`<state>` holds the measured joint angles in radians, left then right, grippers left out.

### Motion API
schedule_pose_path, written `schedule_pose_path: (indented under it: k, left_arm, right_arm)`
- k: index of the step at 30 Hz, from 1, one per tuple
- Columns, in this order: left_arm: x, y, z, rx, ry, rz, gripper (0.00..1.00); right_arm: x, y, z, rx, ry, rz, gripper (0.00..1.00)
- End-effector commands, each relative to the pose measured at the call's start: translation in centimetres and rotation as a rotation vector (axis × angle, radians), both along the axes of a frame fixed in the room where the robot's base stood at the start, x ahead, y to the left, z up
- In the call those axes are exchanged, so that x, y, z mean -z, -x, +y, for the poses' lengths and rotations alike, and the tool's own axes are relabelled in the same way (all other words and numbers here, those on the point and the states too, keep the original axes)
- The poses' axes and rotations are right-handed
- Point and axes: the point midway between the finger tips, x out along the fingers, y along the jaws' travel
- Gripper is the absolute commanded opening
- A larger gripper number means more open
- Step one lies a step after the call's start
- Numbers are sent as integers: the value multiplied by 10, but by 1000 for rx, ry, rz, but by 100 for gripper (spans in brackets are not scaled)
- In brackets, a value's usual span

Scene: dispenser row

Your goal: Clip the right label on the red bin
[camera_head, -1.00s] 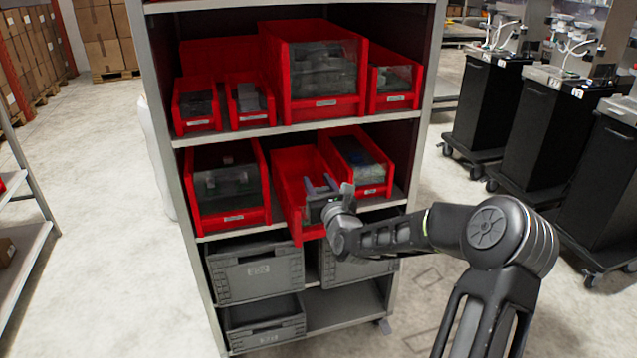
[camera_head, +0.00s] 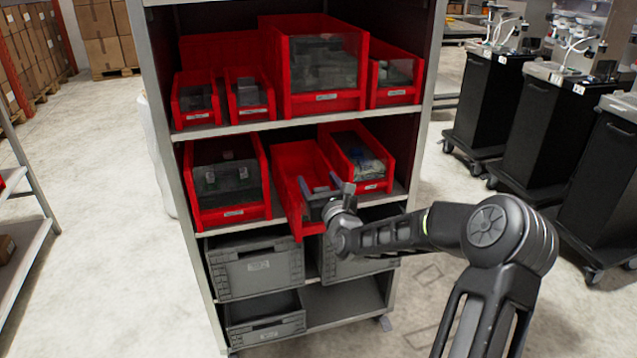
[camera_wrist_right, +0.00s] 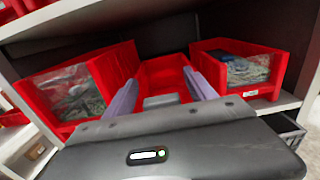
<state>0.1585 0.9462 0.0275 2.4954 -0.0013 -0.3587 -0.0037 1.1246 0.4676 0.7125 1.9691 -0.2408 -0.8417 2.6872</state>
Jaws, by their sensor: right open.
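A red bin (camera_head: 290,168) sits in the middle of the second shelf, reaching out past the shelf edge between two other red bins. My right gripper (camera_head: 324,188) is in front of its open front and covers part of it. In the right wrist view, the purple-grey fingers stand wide apart, with the red bin (camera_wrist_right: 165,72) seen between them. A grey piece (camera_wrist_right: 160,101) shows low between the fingers; I cannot tell whether it is a label. No loose label is clearly visible. My left gripper is not in view.
Clear-fronted red bins stand on the left (camera_head: 228,180) and right (camera_head: 360,158) of the middle bin. More red bins (camera_head: 320,100) fill the shelf above. Grey crates (camera_head: 255,270) sit below. Black carts (camera_head: 485,105) stand to the right. The floor left of the rack is clear.

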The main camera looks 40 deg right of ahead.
Motion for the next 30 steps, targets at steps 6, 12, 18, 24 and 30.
schedule_pose_path:
  k: [6,12,18,24,30]
  left_arm:
    - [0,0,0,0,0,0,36]
    - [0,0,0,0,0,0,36]
    - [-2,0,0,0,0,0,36]
    - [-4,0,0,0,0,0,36]
    - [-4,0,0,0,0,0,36]
  right_arm:
    - [0,1,0,0,0,0,64]
    - [0,14,4,0,2,1,64]
    - [-1,45,15,2,3,2,64]
    - [-1,70,24,1,2,1,64]
    - [0,74,26,0,0,0,64]
